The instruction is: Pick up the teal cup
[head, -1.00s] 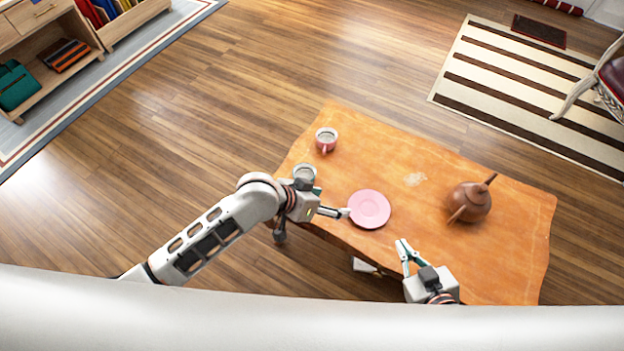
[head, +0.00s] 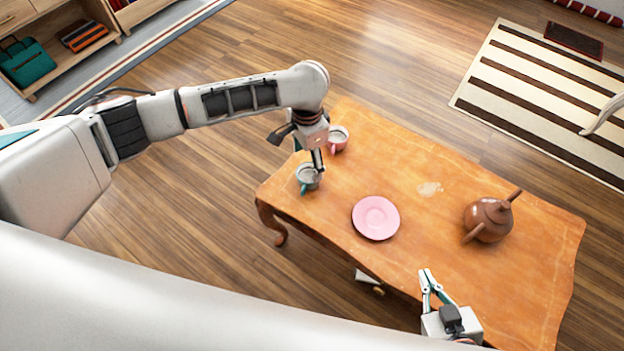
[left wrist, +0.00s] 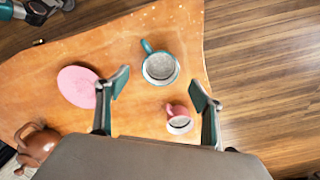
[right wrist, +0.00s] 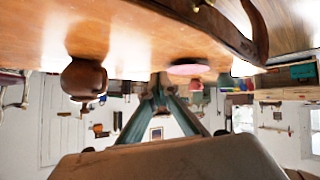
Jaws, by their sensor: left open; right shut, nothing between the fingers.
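The teal cup (head: 307,178) stands upright at the left end of the wooden table, its handle toward the table's near edge. In the left wrist view the teal cup (left wrist: 160,68) shows from above, between and beyond the fingertips, with a grey inside. My left gripper (head: 318,163) is open and above the table, close to the cup in the head view. Its two fingers (left wrist: 160,90) show apart and empty in the left wrist view. My right gripper (head: 428,282) is shut and empty near the table's front edge; its tips meet in the right wrist view (right wrist: 157,85).
A pink cup (head: 339,138) stands just behind the teal cup. A pink saucer (head: 376,218) lies mid-table (head: 415,230), and a brown teapot (head: 489,220) stands at the right. The table between saucer and teapot is clear, apart from a pale patch.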

